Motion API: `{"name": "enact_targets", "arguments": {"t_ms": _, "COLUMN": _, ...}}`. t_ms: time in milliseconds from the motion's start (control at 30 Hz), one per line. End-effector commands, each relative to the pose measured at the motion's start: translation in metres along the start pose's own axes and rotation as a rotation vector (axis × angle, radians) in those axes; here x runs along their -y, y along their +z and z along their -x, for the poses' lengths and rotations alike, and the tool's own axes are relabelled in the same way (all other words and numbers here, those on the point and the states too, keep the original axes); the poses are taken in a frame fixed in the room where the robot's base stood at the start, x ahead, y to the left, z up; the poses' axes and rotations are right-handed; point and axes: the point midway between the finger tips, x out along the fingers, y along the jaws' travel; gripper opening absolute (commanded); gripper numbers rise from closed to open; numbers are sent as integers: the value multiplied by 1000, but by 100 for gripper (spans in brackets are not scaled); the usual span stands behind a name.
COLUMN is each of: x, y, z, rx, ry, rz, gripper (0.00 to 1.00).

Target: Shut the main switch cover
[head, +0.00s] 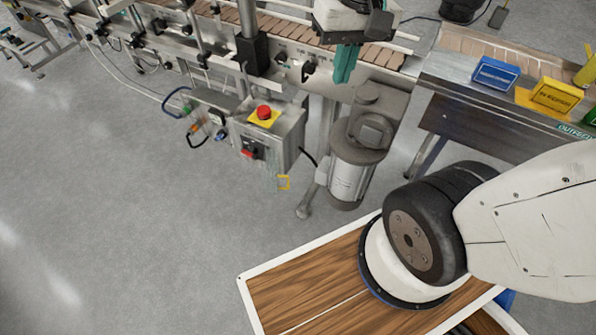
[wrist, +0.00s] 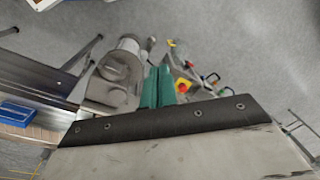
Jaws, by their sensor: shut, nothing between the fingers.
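The grey control box (head: 283,138) hangs below the conveyor, with a red stop button (head: 264,112) on a yellow plate on its top. A black and red switch (head: 250,149) is on its front face. A small yellow outline (head: 283,183) shows just below the box; it may be the edge of a clear cover, but I cannot tell its shape or hinge. My gripper (head: 346,64) has teal fingers, shut and empty, up and to the right of the box, apart from it. In the wrist view the fingers (wrist: 158,87) partly hide the box near the red button (wrist: 182,88).
A grey motor (head: 362,150) stands just right of the box. Cables and coloured connectors (head: 195,120) hang at its left. The conveyor (head: 285,30) runs behind.

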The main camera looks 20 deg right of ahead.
Motion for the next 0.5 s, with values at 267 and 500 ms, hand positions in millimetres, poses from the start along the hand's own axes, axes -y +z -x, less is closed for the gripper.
{"name": "enact_targets", "arguments": {"t_ms": 267, "x": 6, "y": -94, "z": -72, "rx": 105, "ry": -76, "rz": -226, "gripper": 0}}
{"name": "enact_targets", "arguments": {"t_ms": 500, "x": -5, "y": -158, "z": -164, "rx": 184, "ry": -113, "rz": -448, "gripper": 0}}
